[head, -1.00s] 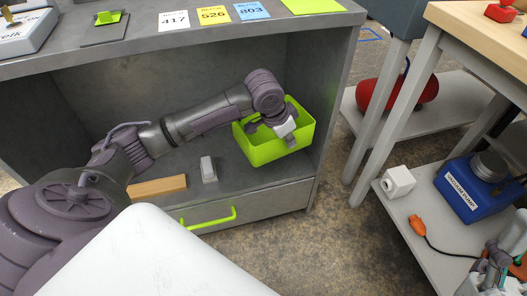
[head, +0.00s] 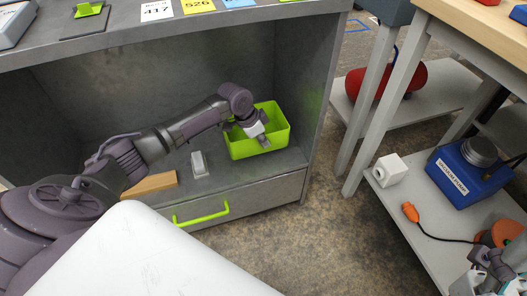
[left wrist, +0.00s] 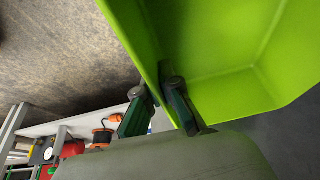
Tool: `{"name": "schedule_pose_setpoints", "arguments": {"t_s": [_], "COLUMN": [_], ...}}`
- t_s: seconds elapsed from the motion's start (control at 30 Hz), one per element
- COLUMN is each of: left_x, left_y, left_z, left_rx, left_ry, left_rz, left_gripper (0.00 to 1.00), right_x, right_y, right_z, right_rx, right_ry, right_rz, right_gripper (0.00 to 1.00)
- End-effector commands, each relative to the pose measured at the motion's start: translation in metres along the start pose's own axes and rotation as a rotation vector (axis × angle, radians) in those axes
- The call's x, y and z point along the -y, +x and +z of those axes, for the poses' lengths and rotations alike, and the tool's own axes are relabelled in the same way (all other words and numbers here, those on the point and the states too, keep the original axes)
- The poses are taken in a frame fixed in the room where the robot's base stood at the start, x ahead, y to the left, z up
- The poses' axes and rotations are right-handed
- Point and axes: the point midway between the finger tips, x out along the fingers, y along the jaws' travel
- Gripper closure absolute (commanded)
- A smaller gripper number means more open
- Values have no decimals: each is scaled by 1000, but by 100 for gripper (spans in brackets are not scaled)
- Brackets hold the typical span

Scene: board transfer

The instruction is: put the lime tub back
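The lime tub (head: 276,143) is an open, bright green box at the right end of the cabinet's open shelf. It looks upright, its base at or near the shelf floor. My left gripper (head: 259,138) reaches in from the left and is at the tub's near rim. In the left wrist view, the wall of the tub (left wrist: 225,55) passes between the two fingers (left wrist: 160,108), one inside and one outside, and they look closed on it. My right gripper (head: 495,266) is partly in view at the lower right corner; its opening is unclear.
A grey-white block (head: 199,164) and a wooden bar (head: 150,184) lie on the shelf left of the tub. The cabinet's side panel (head: 322,100) stands close on the right. A drawer with a lime handle (head: 201,212) is below. A cart (head: 407,214) holds a blue pump (head: 462,178).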

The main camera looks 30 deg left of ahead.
Motion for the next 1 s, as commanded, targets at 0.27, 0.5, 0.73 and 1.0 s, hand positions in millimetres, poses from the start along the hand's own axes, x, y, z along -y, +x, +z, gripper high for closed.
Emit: {"name": "schedule_pose_setpoints", "arguments": {"t_s": [0.27,0.5,0.73,1.0], "left_x": [-2,-1,-2,-2], "left_y": [42,40,43,43], "left_z": [18,17,18,18], "left_rx": [1,1,2,2], "left_ry": [0,1,0,0], "left_rz": [1,0,1,1], "left_gripper": [100,100,82,69], "right_x": [0,0,0,0], "right_y": [-17,-13,-13,-15], "right_z": [6,5,4,5], "right_rx": [-14,-19,-19,-8], "right_ry": [-2,-2,-2,-1], "right_rz": [-7,-9,-8,-5], "right_gripper": [40,40,40,40]}}
